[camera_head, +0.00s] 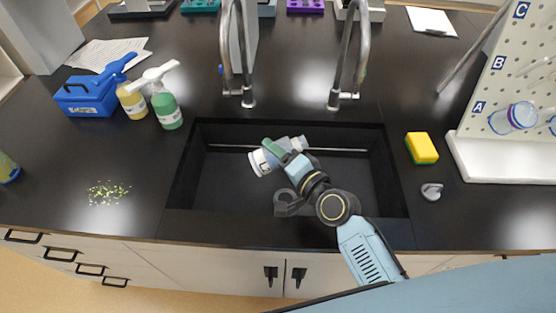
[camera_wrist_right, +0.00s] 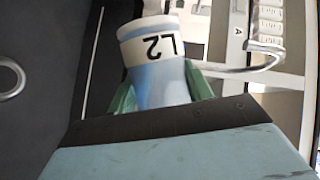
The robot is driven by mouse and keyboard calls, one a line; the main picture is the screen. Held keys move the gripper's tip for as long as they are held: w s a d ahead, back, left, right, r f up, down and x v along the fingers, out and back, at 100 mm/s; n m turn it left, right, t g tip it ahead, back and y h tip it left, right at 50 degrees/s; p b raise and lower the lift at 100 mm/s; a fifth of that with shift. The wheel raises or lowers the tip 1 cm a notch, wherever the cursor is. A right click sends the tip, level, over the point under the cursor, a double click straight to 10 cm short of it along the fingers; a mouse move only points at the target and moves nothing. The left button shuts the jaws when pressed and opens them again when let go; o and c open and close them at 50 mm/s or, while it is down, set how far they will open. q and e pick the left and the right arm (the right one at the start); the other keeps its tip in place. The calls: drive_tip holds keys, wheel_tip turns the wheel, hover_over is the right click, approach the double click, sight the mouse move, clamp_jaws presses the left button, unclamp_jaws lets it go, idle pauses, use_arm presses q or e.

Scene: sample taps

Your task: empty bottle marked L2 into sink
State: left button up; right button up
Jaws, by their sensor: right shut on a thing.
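The bottle marked L2 (camera_head: 259,163) is in the head view over the black sink (camera_head: 230,200), tilted, with its white-banded end toward the lower left. It also fills the middle of the right wrist view (camera_wrist_right: 155,60), where the L2 label reads upside down. My right gripper (camera_head: 278,150) is shut on the bottle, with green fingers on both sides of it in the wrist view. I cannot tell whether liquid is in the bottle or leaving it. My left gripper is not in view.
Two taps (camera_head: 247,95) and (camera_head: 334,98) stand behind the sink. A yellow sponge (camera_head: 421,148) and a white pegboard (camera_head: 510,90) are to the right. Yellow-green crumbs (camera_head: 107,193) lie left of the sink.

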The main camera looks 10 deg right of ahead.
drive_tip(key=m+b, duration=0.1)
drive_tip(key=m+t+b, duration=0.1)
drive_tip(key=b, duration=0.1)
drive_tip(key=shift+a+r+m+y, duration=0.15)
drive_tip(key=shift+r+m+y, duration=0.15)
drive_tip(key=shift+y, duration=0.1)
drive_tip(key=shift+r+m+t+b, duration=0.2)
drive_tip(key=shift+m+t+b, duration=0.1)
drive_tip(key=shift+m+b, duration=0.45)
drive_tip(key=m+b, duration=0.1)
drive_tip(key=m, duration=0.1)
drive_tip(key=r+m+t+b, duration=0.1)
drive_tip(key=m+b, duration=0.1)
drive_tip(key=shift+r+t, duration=0.15)
drive_tip(key=shift+t, duration=0.15)
drive_tip(key=shift+d+r+m+t+b, duration=0.25)
drive_tip(key=shift+m+b, duration=0.15)
drive_tip(key=shift+m, duration=0.5)
drive_tip(key=shift+d+r+m+t+b, duration=0.1)
drive_tip(key=shift+r+m+t+b, duration=0.2)
drive_tip(key=shift+m, duration=0.55)
drive_tip(key=shift+d+f, duration=0.1)
drive_tip(key=shift+f, duration=0.05)
